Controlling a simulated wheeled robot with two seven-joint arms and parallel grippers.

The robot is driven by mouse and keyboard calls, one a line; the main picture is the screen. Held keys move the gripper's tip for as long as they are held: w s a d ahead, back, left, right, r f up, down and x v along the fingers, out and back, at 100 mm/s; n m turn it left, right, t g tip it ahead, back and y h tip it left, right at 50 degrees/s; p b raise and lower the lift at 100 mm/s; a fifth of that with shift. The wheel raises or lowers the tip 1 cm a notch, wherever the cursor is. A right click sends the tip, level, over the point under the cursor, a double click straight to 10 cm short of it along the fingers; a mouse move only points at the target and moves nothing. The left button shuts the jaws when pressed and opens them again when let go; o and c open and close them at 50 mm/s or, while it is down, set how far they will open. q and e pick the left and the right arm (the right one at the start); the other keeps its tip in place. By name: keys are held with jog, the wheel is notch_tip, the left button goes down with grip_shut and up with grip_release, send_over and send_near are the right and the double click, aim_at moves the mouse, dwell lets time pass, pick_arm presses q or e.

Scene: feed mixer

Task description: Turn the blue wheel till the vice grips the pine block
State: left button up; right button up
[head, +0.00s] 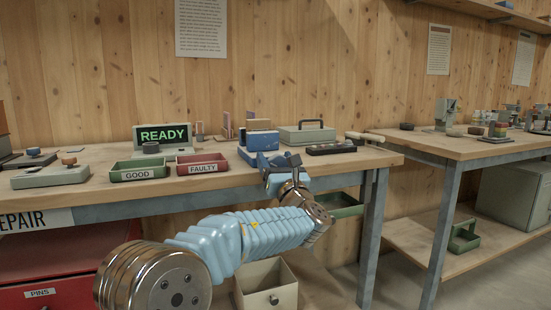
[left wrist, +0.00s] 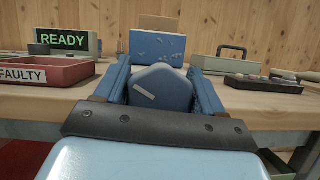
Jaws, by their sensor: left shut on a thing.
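The blue vice (head: 262,141) stands at the front edge of the workbench, right of the red tray. Its scuffed front jaw shows in the left wrist view (left wrist: 157,47). The pine block (head: 258,124) stands up behind that jaw, and its top shows in the left wrist view (left wrist: 164,24). The blue wheel (left wrist: 162,88), with a pale stripe on its face, faces me on the near side of the vice. My left gripper (head: 278,161) is shut on the wheel, one finger on each side. Whether the far jaw touches the block is hidden. My right gripper is not in view.
A green GOOD tray (head: 138,165) and a red FAULTY tray (head: 202,157) lie left of the vice, before a READY screen (head: 163,134). A green toolbox (head: 306,133) and a dark tray of small things (head: 331,147) are on the right. A bin (head: 266,290) stands below.

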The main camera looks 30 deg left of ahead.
pick_arm(q)
jog(key=o, duration=1)
jog(key=b+v, duration=0.1)
jog(key=v, duration=1.3)
jog(key=shift+w, duration=0.1)
